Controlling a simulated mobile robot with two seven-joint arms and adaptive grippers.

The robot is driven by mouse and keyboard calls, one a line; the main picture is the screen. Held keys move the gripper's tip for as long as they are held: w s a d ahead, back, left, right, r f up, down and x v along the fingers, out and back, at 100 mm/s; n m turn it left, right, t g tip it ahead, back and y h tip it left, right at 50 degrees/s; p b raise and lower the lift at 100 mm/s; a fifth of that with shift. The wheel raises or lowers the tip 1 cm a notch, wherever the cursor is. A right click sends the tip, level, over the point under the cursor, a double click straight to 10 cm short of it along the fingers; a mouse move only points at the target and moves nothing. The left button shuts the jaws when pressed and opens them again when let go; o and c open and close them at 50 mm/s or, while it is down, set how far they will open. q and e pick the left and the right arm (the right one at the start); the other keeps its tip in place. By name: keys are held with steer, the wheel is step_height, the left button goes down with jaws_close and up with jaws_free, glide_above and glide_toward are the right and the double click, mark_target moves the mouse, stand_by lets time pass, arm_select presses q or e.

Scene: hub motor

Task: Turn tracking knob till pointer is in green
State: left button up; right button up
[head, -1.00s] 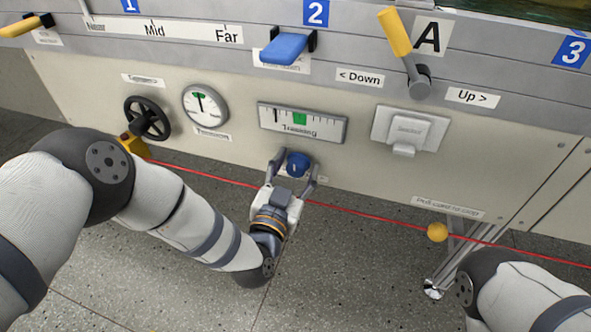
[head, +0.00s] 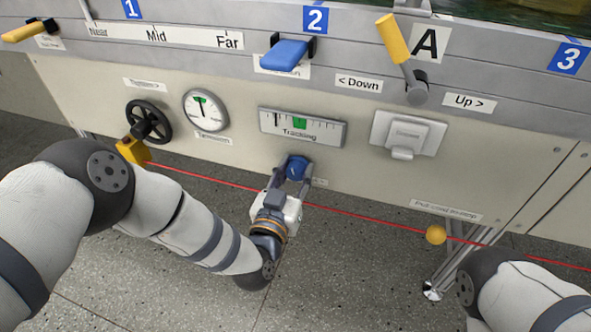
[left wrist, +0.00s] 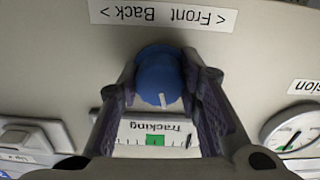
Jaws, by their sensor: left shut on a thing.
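The blue tracking knob (head: 297,167) is on the beige panel below the tracking gauge (head: 335,133). My left gripper (head: 293,172) is shut on the knob, one finger on each side. The left wrist view shows the knob (left wrist: 158,78) between the fingers (left wrist: 158,88), with a white mark on its face. The gauge has a green zone (head: 299,124) near its middle; its dark pointer appears left of the green in the head view. In the left wrist view the gauge (left wrist: 155,140) is upside down and partly hidden by my gripper. My right gripper is out of view.
A round tension gauge (head: 206,111) and black handwheel (head: 149,122) are to the left. A white switch (head: 408,134) is to the right. A red cord (head: 375,216) with a yellow ball (head: 436,235) runs low across the front. A blue lever (head: 285,52) is above.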

arm_select(q)
steer(key=n, duration=0.5)
steer(key=shift+n, duration=0.3)
steer(key=n, duration=0.6)
steer(key=shift+n, duration=0.4)
steer(key=o, duration=1.2)
steer(key=v, duration=1.2)
steer(key=shift+s, duration=0.1)
